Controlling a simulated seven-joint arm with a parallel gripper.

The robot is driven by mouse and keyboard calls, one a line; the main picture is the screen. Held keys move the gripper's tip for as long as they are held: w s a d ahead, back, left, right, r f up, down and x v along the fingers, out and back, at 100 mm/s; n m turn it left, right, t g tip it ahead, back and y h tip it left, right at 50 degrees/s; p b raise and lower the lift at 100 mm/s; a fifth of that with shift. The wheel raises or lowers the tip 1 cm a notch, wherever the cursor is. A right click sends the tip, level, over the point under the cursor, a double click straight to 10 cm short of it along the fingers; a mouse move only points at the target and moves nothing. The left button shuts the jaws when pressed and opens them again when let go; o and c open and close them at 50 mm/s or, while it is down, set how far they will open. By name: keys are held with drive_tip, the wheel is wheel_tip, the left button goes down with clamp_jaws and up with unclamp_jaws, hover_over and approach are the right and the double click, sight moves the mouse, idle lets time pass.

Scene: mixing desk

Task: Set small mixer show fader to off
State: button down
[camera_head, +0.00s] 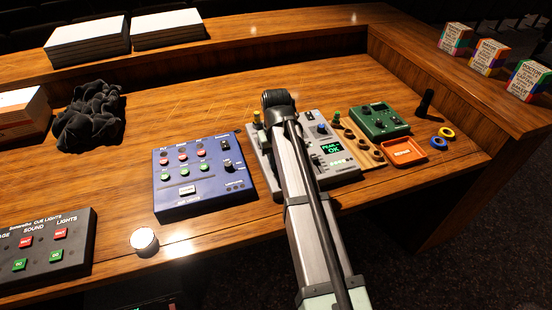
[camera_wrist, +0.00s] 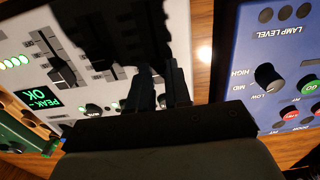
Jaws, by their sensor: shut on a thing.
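The small mixer (camera_head: 345,166) is a pale grey box with a green-lit display reading PEAK OK (camera_head: 331,148). My arm crosses over it and hides its middle. My gripper (camera_head: 278,100) is at its far side, pointing down. In the wrist view the mixer panel (camera_wrist: 22,48) fills the left, with a black fader (camera_wrist: 62,70) in a slot and small knobs. My gripper's dark fingers (camera_wrist: 162,85) are close together over the panel's right part, shut on what seems to be a fader cap. The cap is hidden by fingers and shadow, and the show label is not readable.
A blue lamp-level box (camera_head: 200,180) stands close left of the mixer. A wooden strip with knobs (camera_head: 362,145), a green box (camera_head: 380,120) and an orange tray (camera_head: 404,152) are at the right. A cue-lights box (camera_head: 45,245) and dark cloth (camera_head: 90,115) lie left.

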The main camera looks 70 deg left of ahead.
drive_tip(key=d, duration=0.6)
drive_tip(key=shift+d, duration=0.2)
drive_tip(key=c, duration=1)
unclamp_jaws()
drive_tip(key=shift+c, duration=0.2)
wheel_tip(320, 180, up, 14)
drive_tip(key=shift+f, duration=0.15)
